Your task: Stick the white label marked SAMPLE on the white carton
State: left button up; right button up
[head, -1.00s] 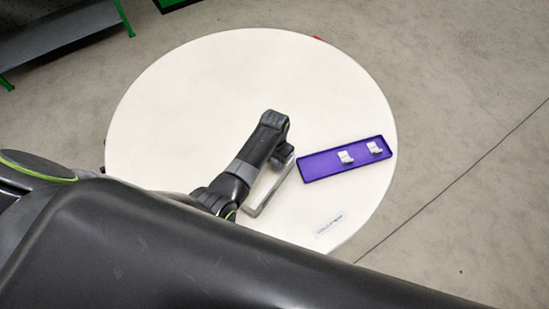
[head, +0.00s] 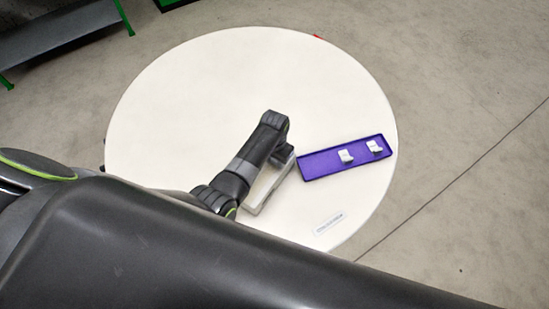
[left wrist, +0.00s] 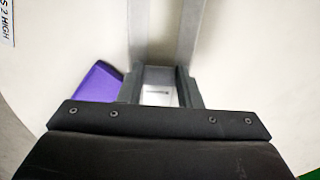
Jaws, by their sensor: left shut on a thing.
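The white carton (head: 255,209) lies on the round table, partly hidden under my left arm in the head view. My left gripper (left wrist: 159,92) is at the far end of the carton, its tips hidden by the arm in the head view. In the left wrist view it is shut on a small white piece with a dark printed line (left wrist: 157,92), which looks like the label; the print is too small to read. I cannot tell whether this piece touches the carton. My right gripper is not in view.
A purple tray (head: 324,164) with two small white pieces (head: 345,156) lies right of the carton. A printed strip (head: 328,224) is on the table near the front right edge; its end shows "S 2 HIGH" in the left wrist view (left wrist: 6,22). The table's far left (head: 180,100) is clear.

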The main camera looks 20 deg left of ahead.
aim_at(275, 161)
pick_arm(q)
jog(key=o, duration=0.6)
jog(key=shift+o, duration=0.5)
jog(key=o, duration=0.5)
jog(key=shift+c, duration=0.2)
jog(key=shift+r+p, duration=0.85)
jog(key=shift+r, duration=2.65)
jog(key=shift+s, duration=0.1)
